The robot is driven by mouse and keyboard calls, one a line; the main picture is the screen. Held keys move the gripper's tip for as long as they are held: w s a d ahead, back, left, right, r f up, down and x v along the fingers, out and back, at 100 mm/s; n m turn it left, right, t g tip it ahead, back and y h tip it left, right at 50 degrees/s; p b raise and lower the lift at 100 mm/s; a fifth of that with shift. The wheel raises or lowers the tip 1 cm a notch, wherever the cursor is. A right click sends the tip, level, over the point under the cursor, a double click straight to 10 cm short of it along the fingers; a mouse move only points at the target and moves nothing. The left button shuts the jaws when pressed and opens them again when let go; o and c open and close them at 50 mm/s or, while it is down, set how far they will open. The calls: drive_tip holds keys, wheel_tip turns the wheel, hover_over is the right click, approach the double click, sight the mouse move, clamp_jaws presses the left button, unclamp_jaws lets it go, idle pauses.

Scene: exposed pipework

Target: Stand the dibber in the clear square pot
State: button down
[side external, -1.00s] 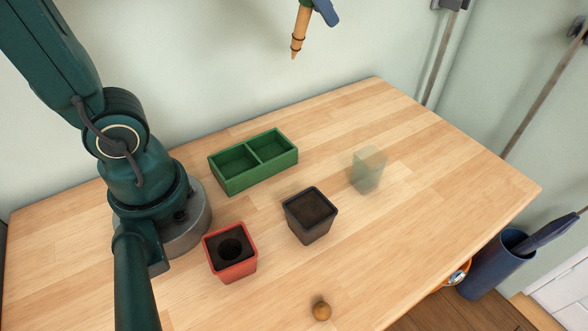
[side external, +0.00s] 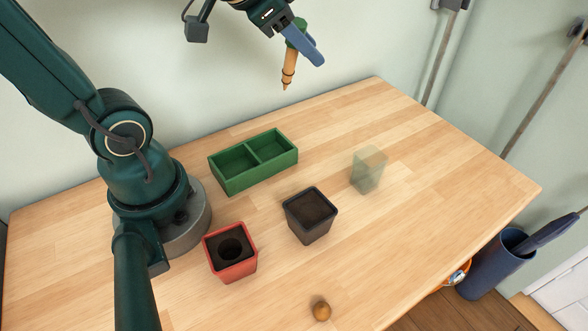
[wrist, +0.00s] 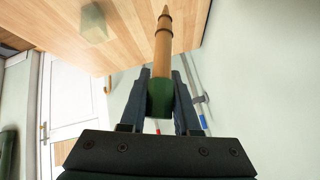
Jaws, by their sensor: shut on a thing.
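The dibber (side external: 289,68) is a wooden peg with a pointed tip, dark rings and a green handle; it also shows in the wrist view (wrist: 162,55). My gripper (side external: 308,42) is shut on its green handle and holds it high above the back of the table, tip down and slightly tilted. In the wrist view both fingers of my gripper (wrist: 160,95) lie either side of the handle. The clear square pot (side external: 368,170) stands upright on the table, below and right of the dibber, apart from it. It also shows in the wrist view (wrist: 93,23).
A black pot of soil (side external: 311,216), a red pot (side external: 232,252) with a dark hole in its soil, and a green two-part tray (side external: 252,161) stand left of the clear pot. A small brown ball (side external: 321,311) lies near the front edge. The table's right side is free.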

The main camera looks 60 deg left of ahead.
drive_tip(key=shift+w+m+h, duration=0.25)
drive_tip(key=shift+m+h, duration=0.15)
drive_tip(key=shift+m, duration=0.1)
wheel_tip(320, 180, up, 6)
drive_tip(key=w+d+m+g+h, duration=0.2)
drive_tip(key=w+m+g+h, duration=0.1)
drive_tip(key=m+h, duration=0.35)
drive_tip(key=w+d+f+n, duration=0.1)
drive_tip(key=w+d+f, duration=0.1)
drive_tip(key=d+f, duration=0.8)
drive_tip(key=shift+d+f, duration=0.4)
drive_tip(key=shift+f, duration=0.2)
drive_tip(key=shift+f+h, duration=0.1)
drive_tip(key=shift+h, duration=0.15)
